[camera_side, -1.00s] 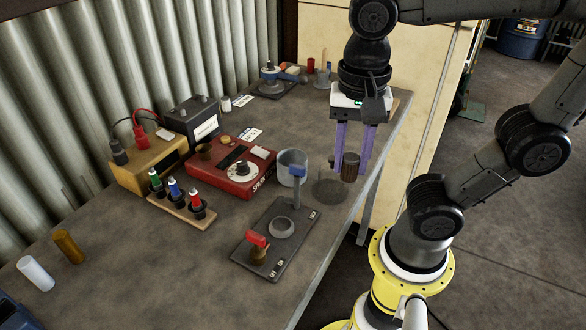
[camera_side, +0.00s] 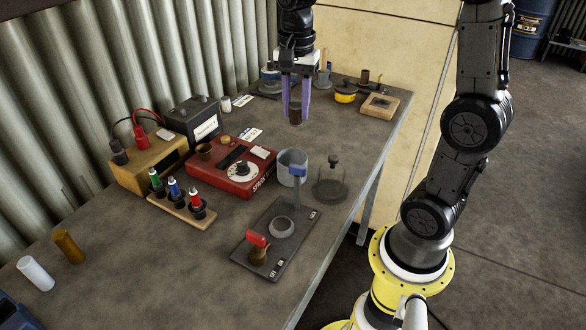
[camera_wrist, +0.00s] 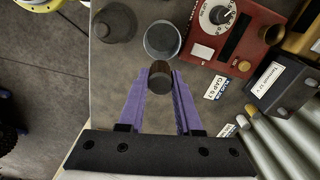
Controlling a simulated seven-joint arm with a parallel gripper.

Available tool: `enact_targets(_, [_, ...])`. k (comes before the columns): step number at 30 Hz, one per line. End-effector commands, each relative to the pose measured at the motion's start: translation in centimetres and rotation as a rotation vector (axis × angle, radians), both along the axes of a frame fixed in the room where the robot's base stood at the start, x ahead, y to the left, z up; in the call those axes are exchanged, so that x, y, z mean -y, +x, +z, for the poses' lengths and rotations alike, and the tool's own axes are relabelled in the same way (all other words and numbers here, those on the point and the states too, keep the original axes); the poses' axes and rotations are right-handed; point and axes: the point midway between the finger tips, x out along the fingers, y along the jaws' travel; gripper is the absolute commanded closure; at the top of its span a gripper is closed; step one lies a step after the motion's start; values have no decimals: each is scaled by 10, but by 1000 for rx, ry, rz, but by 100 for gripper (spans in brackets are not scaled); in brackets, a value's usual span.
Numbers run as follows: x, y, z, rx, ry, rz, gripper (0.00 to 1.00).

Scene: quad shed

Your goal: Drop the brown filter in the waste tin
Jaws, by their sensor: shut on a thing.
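My gripper (camera_side: 295,110) is shut on a dark brown cylinder, taken as the brown filter (camera_side: 295,116), held between the purple fingertips. In the wrist view the brown filter (camera_wrist: 160,78) sits between the fingers of my gripper (camera_wrist: 160,84), its round greyish end showing. An open grey tin (camera_side: 291,167), likely the waste tin, stands by the red box's right front corner. In the side view my gripper is behind this tin, above the table's back half. In the wrist view the waste tin (camera_wrist: 163,38) lies just beyond the filter; its inside looks empty.
A red box (camera_side: 232,178) and a small rack (camera_side: 182,209) stand left.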

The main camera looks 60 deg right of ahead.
Motion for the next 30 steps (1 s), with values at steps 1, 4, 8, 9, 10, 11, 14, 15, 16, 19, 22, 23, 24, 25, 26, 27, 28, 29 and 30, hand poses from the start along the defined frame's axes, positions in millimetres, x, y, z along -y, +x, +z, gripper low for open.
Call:
enact_targets(1, [-1,-1,-7,-5,1,0,100])
enact_targets(4, [-1,-1,-18,-4,1,1,100])
enact_targets(8, [-1,-1,-31,-4,1,1,100])
enact_targets(9, [-1,-1,-35,-4,1,1,100])
enact_targets(10, [-1,-1,-37,-4,1,1,100])
enact_targets(11, [-1,-1,-39,-4,1,1,100])
enact_targets(14, [-1,-1,-43,-3,0,1,100])
enact_targets(15, [-1,0,-44,-2,1,1,100])
enact_targets(16, [-1,0,-45,-1,1,1,100])
enact_targets(19, [-1,0,-45,-1,1,1,100])
enact_targets(22, [-1,0,-45,-1,1,1,100])
enact_targets(23, [-1,0,-45,-1,1,1,100])
enact_targets(24, [-1,0,-45,-1,1,1,63])
enact_targets(25, [-1,0,-45,-1,1,1,58])
enact_targets(26, [-1,0,-45,-1,1,1,52])
enact_targets(27, [-1,0,-45,-1,1,1,45])
enact_targets(28, [-1,0,-45,-1,1,1,40])
enact_targets(29, [-1,0,-45,-1,1,1,34])
enact_targets(30, [-1,0,-45,-1,1,1,32])
